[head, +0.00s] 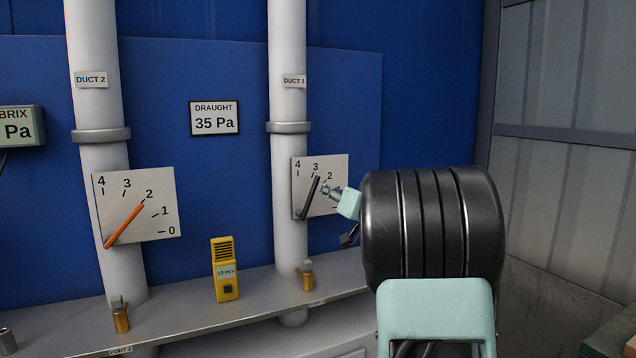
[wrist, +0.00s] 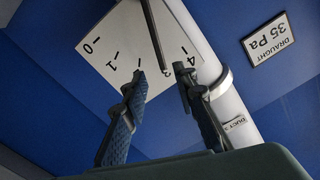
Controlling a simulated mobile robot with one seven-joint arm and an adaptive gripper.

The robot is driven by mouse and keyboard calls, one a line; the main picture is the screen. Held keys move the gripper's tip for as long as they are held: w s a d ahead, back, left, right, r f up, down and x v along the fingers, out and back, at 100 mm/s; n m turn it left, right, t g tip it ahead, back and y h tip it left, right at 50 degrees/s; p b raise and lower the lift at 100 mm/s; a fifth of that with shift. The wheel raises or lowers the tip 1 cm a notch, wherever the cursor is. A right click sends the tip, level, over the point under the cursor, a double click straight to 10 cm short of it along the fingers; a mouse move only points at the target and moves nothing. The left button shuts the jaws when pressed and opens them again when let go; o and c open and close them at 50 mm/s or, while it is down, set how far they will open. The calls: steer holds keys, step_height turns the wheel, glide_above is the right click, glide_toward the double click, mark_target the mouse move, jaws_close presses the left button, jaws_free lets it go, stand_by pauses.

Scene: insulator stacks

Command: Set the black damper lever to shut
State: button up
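The black damper lever (head: 308,200) is on the white dial plate (head: 336,172) of Duct 3. It tilts up and slightly right, its free end near the 3 mark. My gripper (head: 327,188) is at the plate, just right of the lever in the head view. In the wrist view, which is upside down, my gripper (wrist: 162,78) is open. The lever (wrist: 154,35) comes down from the top edge, and its tip lies between the two fingertips, with gaps on both sides. The dial plate (wrist: 112,30) shows behind. The 0 mark in the head view is hidden by my arm.
Duct 2 at left has a dial plate (head: 165,190) with an orange lever (head: 124,226) pointing near 2. A yellow meter (head: 225,270) and brass fittings (head: 121,316) stand on the grey shelf (head: 180,315) below. A draught sign (head: 214,118) hangs between the ducts.

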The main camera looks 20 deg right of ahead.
mark_target(317, 184)
steer(key=w, duration=0.3)
steer(key=w+p, duration=0.1)
steer(key=w, duration=0.6)
steer(key=shift+w+a+p, duration=0.25)
steer(key=shift+w+p, duration=0.05)
jaws_close()
